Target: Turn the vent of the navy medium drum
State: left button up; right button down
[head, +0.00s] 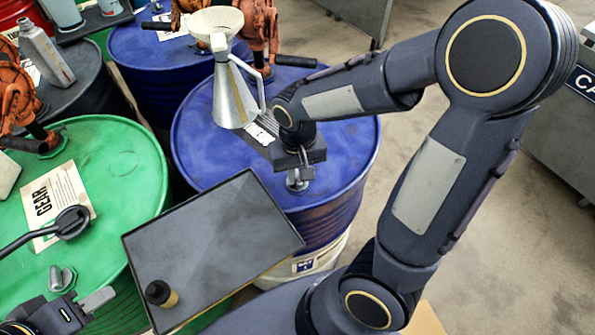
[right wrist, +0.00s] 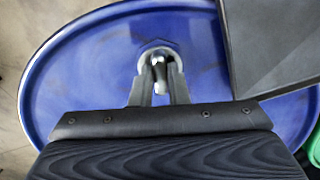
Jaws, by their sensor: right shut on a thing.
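The navy medium drum (head: 340,150) stands at the centre of the head view, its blue top facing up. Its vent (head: 297,182) is a small metal fitting near the drum's front rim. My right gripper (head: 300,170) reaches down over it and is shut on the vent. In the right wrist view the vent (right wrist: 157,60) sits between the two fingers of my right gripper (right wrist: 158,88).
A green drum (head: 120,190) with a label and a dark wrench stands at left. A funnel and metal jug (head: 235,95) stand on the navy drum. Orange pumps are behind.

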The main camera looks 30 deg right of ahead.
jog(key=shift+n, duration=0.3)
jog(key=n, duration=0.3)
jog(key=shift+d+n, duration=0.1)
jog(key=shift+n, duration=0.3)
jog(key=n, duration=0.9)
jog(key=shift+r+p, duration=0.1)
jog(key=shift+p, duration=0.3)
jog(key=n, duration=0.4)
jog(key=shift+w+p, duration=0.1)
jog(key=shift+p, duration=0.3)
jog(key=shift+n, duration=0.3)
jog(key=c, duration=1.4)
grip_release()
